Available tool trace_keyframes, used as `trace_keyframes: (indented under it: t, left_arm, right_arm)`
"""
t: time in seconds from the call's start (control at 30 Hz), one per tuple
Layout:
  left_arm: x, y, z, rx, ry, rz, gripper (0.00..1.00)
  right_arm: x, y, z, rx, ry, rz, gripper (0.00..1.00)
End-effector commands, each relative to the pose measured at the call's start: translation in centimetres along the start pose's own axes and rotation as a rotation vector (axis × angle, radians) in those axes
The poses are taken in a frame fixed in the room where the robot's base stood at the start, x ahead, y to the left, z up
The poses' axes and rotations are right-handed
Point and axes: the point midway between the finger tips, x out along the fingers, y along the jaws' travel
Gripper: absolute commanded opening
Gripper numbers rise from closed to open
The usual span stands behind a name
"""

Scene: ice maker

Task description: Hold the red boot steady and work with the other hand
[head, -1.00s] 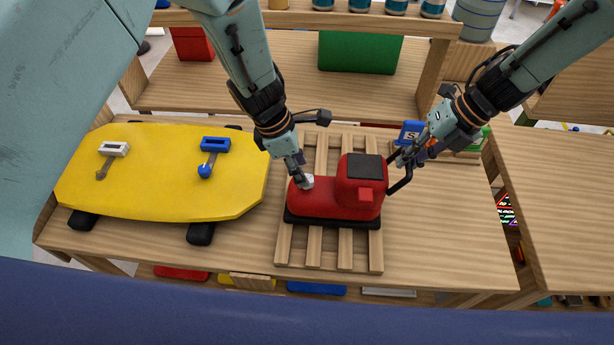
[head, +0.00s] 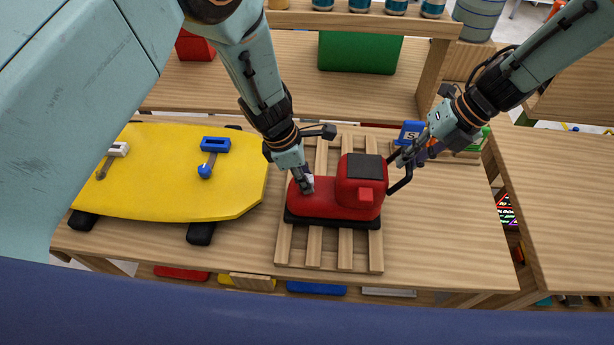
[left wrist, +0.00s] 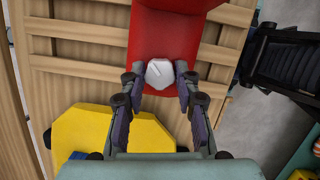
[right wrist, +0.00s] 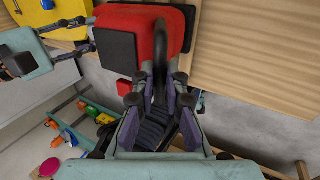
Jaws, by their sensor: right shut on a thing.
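The red boot (head: 350,204) stands on a black sole on a slatted wooden rack (head: 345,262). A pale faceted knob (left wrist: 160,74) sits on its low toe end. My left gripper (head: 304,184) is at the knob from above; in the left wrist view its fingers (left wrist: 160,84) are apart on either side of the knob, with small gaps visible. My right gripper (head: 402,162) is shut on the black loop handle (head: 401,182) at the boot's right side. The handle (right wrist: 160,62) runs between its fingers in the right wrist view.
A yellow board (head: 180,185) with a blue-handled lever (head: 214,145) and a white-handled one lies left of the rack. A blue item marked S (head: 410,132) stands behind my right gripper.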

Motion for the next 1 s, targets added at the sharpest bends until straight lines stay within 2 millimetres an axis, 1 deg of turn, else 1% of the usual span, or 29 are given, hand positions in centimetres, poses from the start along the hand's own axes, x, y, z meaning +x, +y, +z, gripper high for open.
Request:
trace_keyframes:
  t: [0.03, 0.2, 0.27, 0.33, 0.53, 0.63, 0.87, 0.93, 1.0]
  left_arm:
    - [-0.01, 0.01, 0.0, 0.0, 0.0, 0.0, 0.22]
    - [-0.02, 0.01, 0.0, 0.0, 0.0, 0.0, 0.09]
    - [-0.02, 0.03, 0.01, 0.006, 0.0, -0.001, 0.09]
    - [-0.03, 0.14, 0.03, 0.05, -0.001, -0.013, 0.09]
    - [0.01, 0.23, 0.05, 0.25, -0.001, -0.076, 0.09]
    - [-0.02, 0.22, 0.02, 0.288, 0.0, -0.088, 0.09]
    - [-0.02, 0.21, 0.02, 0.291, 0.0, -0.089, 0.09]
    - [-0.01, 0.28, 0.08, 0.331, -0.001, -0.1, 0.09]
    - [0.01, 0.36, 0.09, 0.413, -0.001, -0.125, 0.09]
  right_arm:
    - [-0.03, 0.01, 0.04, 0.0, -0.001, 0.0, 0.0]
    - [-0.03, 0.01, 0.04, 0.0, -0.001, 0.0, 0.0]
    - [-0.03, 0.01, 0.04, 0.0, -0.001, 0.0, 0.0]
    - [-0.03, 0.01, 0.04, 0.0, -0.001, 0.0, 0.0]
    - [-0.03, 0.01, 0.04, 0.0, -0.001, 0.0, 0.0]
    - [-0.03, 0.01, 0.04, 0.0, -0.001, 0.0, 0.0]
    - [-0.02, 0.01, 0.03, 0.0, -0.001, 0.0, 0.0]
    - [-0.02, 0.01, 0.03, 0.0, -0.001, 0.0, 0.0]
    - [-0.02, 0.01, 0.03, 0.0, -0.001, 0.0, 0.0]
